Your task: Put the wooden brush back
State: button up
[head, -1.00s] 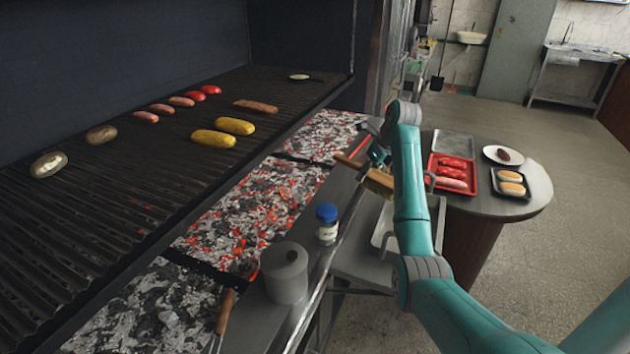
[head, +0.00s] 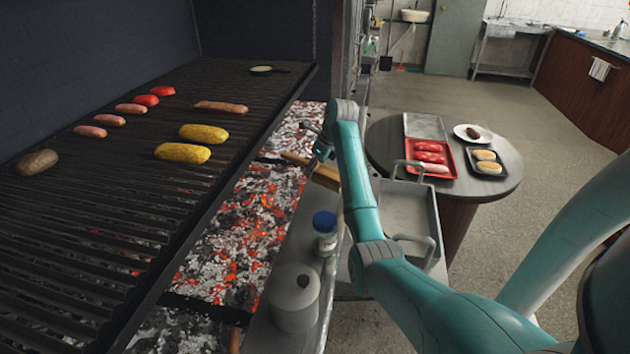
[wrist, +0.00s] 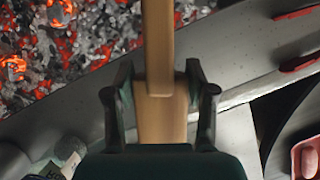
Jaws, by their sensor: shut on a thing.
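The wooden brush (head: 325,176) is in my gripper (head: 322,150), above the metal ledge along the grill's front. In the head view its handle points left over the embers, and my arm hides part of it. In the wrist view the brush's wooden handle (wrist: 159,40) runs up the middle of the picture. My gripper (wrist: 160,98) is shut on the brush there, one finger on each side of the wood. The bristles cannot be made out clearly.
The grill grate (head: 120,200) holds corn, sausages, tomatoes and a potato. Glowing embers (head: 240,235) lie beside the ledge. A blue-lidded jar (head: 325,232) and a grey lidded pot (head: 293,298) stand on the ledge. A metal tray (head: 410,212) and a round table (head: 505,188) are at right.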

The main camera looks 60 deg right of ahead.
aim_at(315, 179)
jog(key=shift+f, duration=2.45)
jog(key=shift+f, duration=0.1)
jog(key=o, duration=1.3)
jog(key=v, duration=1.2)
